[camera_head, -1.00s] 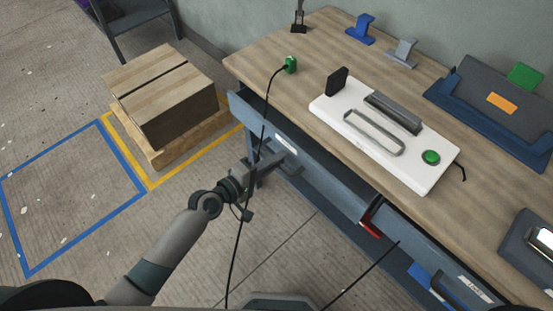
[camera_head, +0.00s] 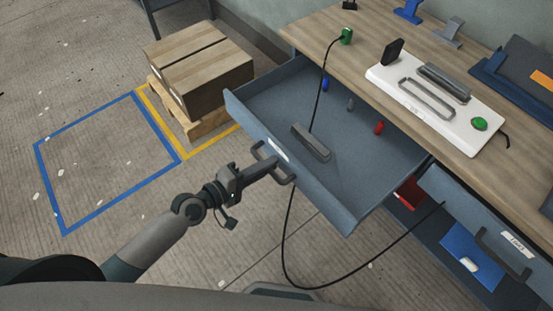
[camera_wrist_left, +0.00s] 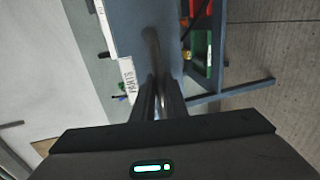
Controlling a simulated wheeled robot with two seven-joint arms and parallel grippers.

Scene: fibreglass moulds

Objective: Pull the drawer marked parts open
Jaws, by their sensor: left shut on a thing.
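The parts drawer (camera_head: 270,149) stands well out from the bench in the head view, its grey inside showing. Its white label (camera_wrist_left: 128,80) shows in the left wrist view, reading as PARTS. My left gripper (camera_head: 270,171) is shut on the drawer's dark bar handle (camera_head: 284,176); the handle also shows between the fingers in the left wrist view (camera_wrist_left: 152,50). Inside the drawer lie a grey bar-shaped block (camera_head: 310,142) and small blue (camera_head: 325,84), grey (camera_head: 350,104) and red (camera_head: 379,127) pieces. My right gripper is not in view.
A black cable (camera_head: 330,287) hangs from the green plug (camera_head: 346,36) across the open drawer to the floor. Boxes (camera_head: 200,66) on a pallet stand left of the drawer.

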